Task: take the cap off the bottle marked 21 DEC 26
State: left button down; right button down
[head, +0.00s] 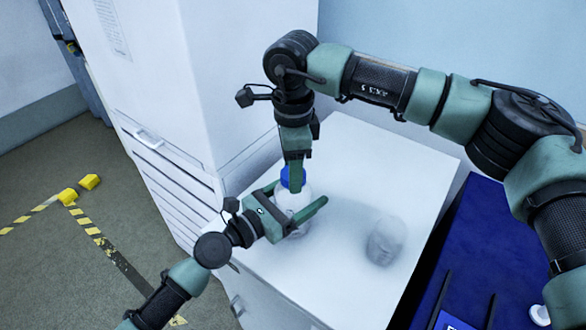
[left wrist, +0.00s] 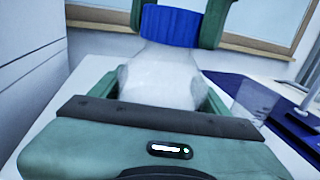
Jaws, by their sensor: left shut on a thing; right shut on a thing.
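A clear bottle (head: 293,198) with a blue cap (head: 292,177) stands upright on a white cabinet top. My left gripper (head: 298,212) comes in from the left and is shut on the bottle's body; its fingers are on both sides of the bottle (left wrist: 165,78) in the left wrist view. My right gripper (head: 294,166) reaches down from above and is shut on the cap, which shows at the top of the left wrist view (left wrist: 170,26) between its two green fingers. The cap looks to be at the bottle's neck. I cannot read any date mark on the bottle.
The white cabinet top (head: 345,165) is mostly clear around the bottle. A roundish greyish-white patch or object (head: 385,241) shows to its right. A tall white cabinet (head: 190,70) stands behind left. A dark blue surface (head: 455,250) with a white round item (head: 540,314) is at right.

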jog(key=n, duration=0.8)
jog(key=shift+n, duration=0.4)
jog(key=n, duration=0.4)
jog(key=shift+d, duration=0.1)
jog(key=n, duration=0.4)
jog(key=shift+n, duration=0.4)
jog(key=shift+r, duration=0.1)
jog(key=shift+r, duration=0.2)
jog(key=shift+r, duration=0.9)
